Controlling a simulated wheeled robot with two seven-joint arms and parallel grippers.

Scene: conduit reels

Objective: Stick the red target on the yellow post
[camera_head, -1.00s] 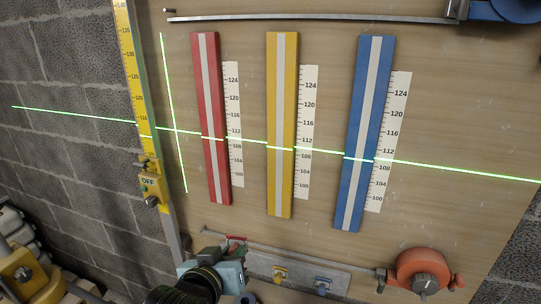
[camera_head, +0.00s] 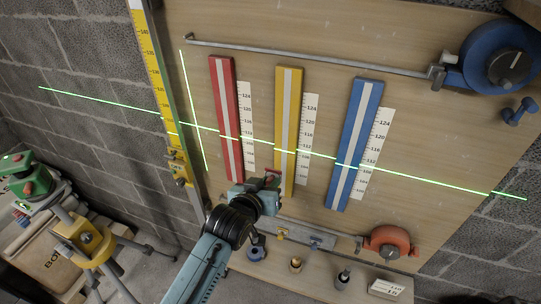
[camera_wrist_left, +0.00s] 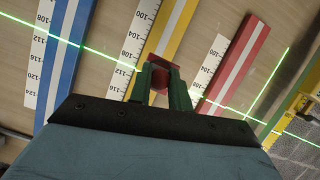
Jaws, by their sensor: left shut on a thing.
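My left gripper (camera_head: 264,184) is shut on the red target (camera_head: 272,174), near the lower end of the yellow post (camera_head: 287,130). The post is an upright yellow strip with a pale centre stripe on the wooden board. In the left wrist view the red target (camera_wrist_left: 160,72) sits between the green fingers of the gripper (camera_wrist_left: 162,88), and it overlaps the yellow post (camera_wrist_left: 178,28). I cannot tell whether the target touches the post. A green laser line crosses the post above the gripper in the head view. My right gripper is not in view.
A red post (camera_head: 226,120) and a blue post (camera_head: 355,145) flank the yellow one, with white scales (camera_head: 307,135) beside them. A laser tripod (camera_head: 85,240) stands at left.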

